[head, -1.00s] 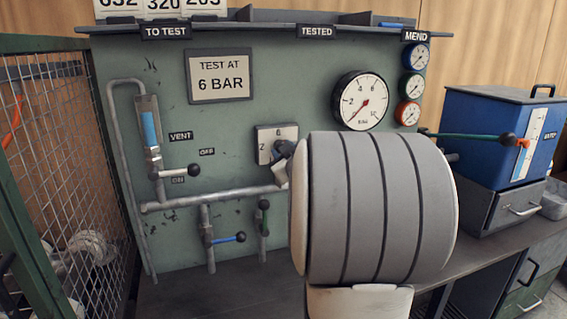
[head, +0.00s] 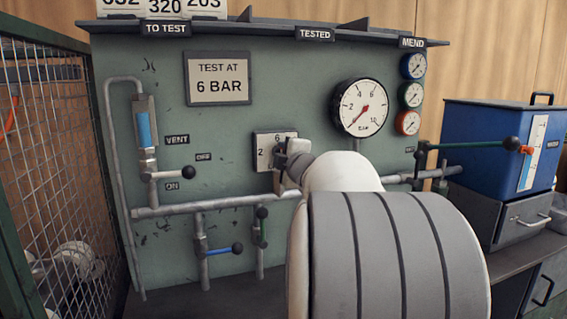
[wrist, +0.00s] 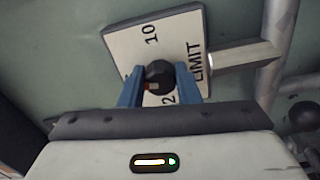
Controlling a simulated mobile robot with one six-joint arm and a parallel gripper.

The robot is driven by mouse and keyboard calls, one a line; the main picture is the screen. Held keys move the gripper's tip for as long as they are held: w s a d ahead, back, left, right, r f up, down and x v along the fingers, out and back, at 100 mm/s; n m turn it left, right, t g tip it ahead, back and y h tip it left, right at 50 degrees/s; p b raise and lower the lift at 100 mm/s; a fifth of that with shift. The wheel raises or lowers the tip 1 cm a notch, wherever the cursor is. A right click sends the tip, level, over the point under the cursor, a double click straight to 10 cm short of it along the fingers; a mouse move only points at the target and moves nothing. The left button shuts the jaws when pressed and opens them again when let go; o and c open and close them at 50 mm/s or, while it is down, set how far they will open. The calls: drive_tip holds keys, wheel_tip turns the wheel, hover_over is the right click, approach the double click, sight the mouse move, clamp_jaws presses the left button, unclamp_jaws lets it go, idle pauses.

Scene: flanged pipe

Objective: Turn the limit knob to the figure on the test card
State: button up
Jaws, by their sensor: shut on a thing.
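The test card (head: 219,77) on the green panel reads "TEST AT 6 BAR". The limit dial plate (head: 262,152) is white, with 2 and 6 legible in the head view. In the wrist view the same plate (wrist: 128,47) shows 10, 2 and LIMIT. The black limit knob (wrist: 160,74) sits between the blue fingers of my gripper (wrist: 158,82), which is shut on it. A small orange mark shows on the knob's lower left, near the 2; its exact reading is unclear. In the head view my gripper (head: 287,160) hides the knob.
A large pressure gauge (head: 360,107) is right of the dial, its red needle low. Pipework (head: 215,203) runs below, with a vent lever (head: 176,173) and blue-handled valve (head: 222,249) at left. A mesh cage (head: 60,160) stands left, a blue box (head: 495,140) right.

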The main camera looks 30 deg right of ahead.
drive_tip(key=shift+n+b, duration=0.4)
drive_tip(key=shift+n, duration=0.4)
drive_tip(key=o, duration=1)
drive_tip(key=shift+c, duration=0.2)
drive_tip(key=shift+s, duration=0.1)
drive_tip(key=p+v, duration=0.1)
drive_tip(key=v, duration=0.6)
drive_tip(key=shift+s+p, duration=0.35)
